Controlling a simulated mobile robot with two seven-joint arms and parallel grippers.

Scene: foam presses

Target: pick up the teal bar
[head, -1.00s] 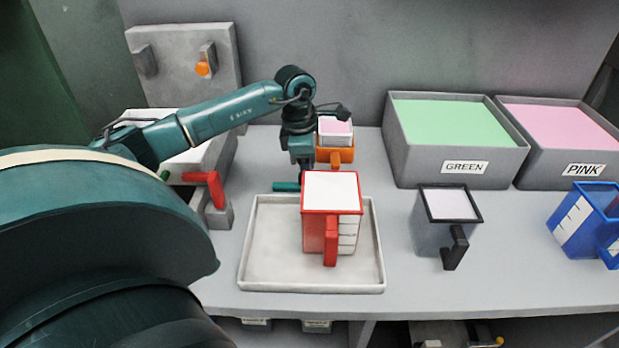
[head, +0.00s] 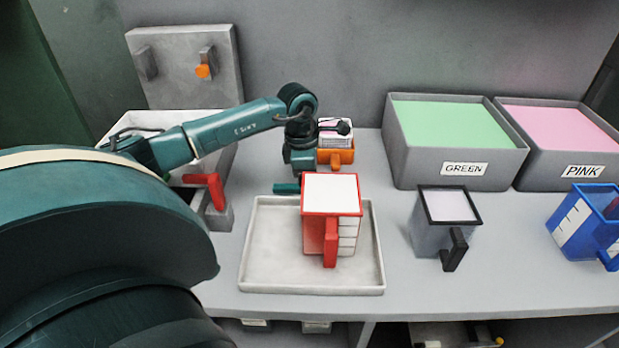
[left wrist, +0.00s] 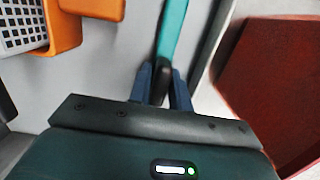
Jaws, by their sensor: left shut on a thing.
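The teal bar (head: 286,188) lies at the back edge of the pale tray, beneath my left gripper (head: 301,178) in the head view. In the left wrist view the bar (left wrist: 173,30) runs up and away from between the fingers, with a dark part at its near end. My left gripper (left wrist: 164,80) is shut on the bar there. Part of the bar is hidden by the gripper and the red container in the head view. My right gripper is not in view.
A red-framed container (head: 331,195) stands in the pale tray (head: 270,270), close to the gripper. An orange-handled container (head: 335,157) stands just behind. A red lever (head: 212,188) is at the left. Grey and blue (head: 588,220) containers and green and pink bins fill the right.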

